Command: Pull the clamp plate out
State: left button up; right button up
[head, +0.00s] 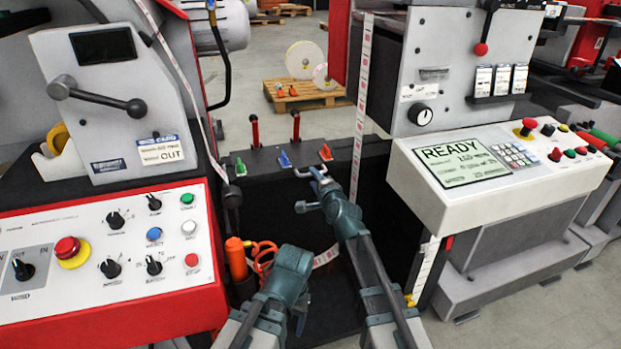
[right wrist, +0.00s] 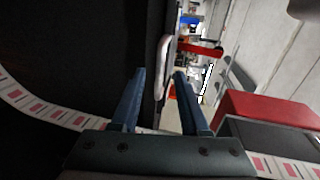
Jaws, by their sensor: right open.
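A pale U-shaped handle (head: 303,173) sticks out at the top edge of the dark block between the two machines. I take it as the clamp plate's handle; the plate itself is not clearly distinguishable from the dark block. My right gripper (head: 318,174) is at the handle's right end. In the right wrist view the open fingers (right wrist: 160,77) have the handle (right wrist: 164,55) between and just beyond their tips, nearer the left finger. Contact cannot be told. My left arm shows low in the head view, its teal wrist part (head: 290,262) apart from the handle; its fingers are not clear.
Two red levers (head: 295,126), a blue clip (head: 285,160) and an orange clip (head: 325,152) stand on the block. A label web (head: 361,110) runs down at the right. An orange cylinder (head: 236,259) with a coiled hose stands left of my left arm. The control panels (head: 510,170) flank both sides.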

aim_at(311, 175)
jog(key=shift+b+x, duration=0.3)
jog(key=shift+x, duration=1.8)
grip_shut()
